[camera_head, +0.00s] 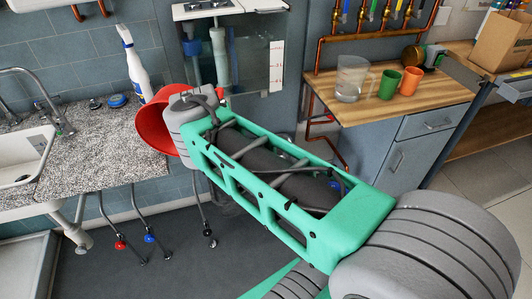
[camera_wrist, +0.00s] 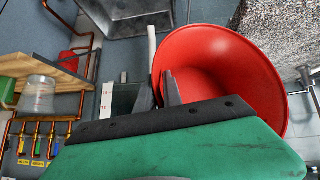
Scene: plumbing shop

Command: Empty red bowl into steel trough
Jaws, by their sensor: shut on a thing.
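The red bowl (camera_head: 152,124) is at the left of centre in the head view, tilted on its side and held at its rim by my gripper (camera_head: 182,103). In the wrist view the bowl (camera_wrist: 245,70) fills the right of centre, with my gripper's dark fingers (camera_wrist: 160,85) at its left rim. Its visible inside is plain red; I cannot make out any contents. A grey, metal-looking open box (camera_wrist: 125,22), possibly the steel trough, shows at the top of the wrist view, apart from the bowl. I cannot pick it out in the head view, where my arm covers much of the middle.
A speckled counter (camera_head: 85,160) with a sink (camera_head: 22,160) and a white spray bottle (camera_head: 133,65) is at left. A wooden bench (camera_head: 365,107) at right carries a clear jug (camera_head: 351,78), a green cup (camera_head: 389,84) and an orange cup (camera_head: 410,81). Copper pipes line the back wall.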

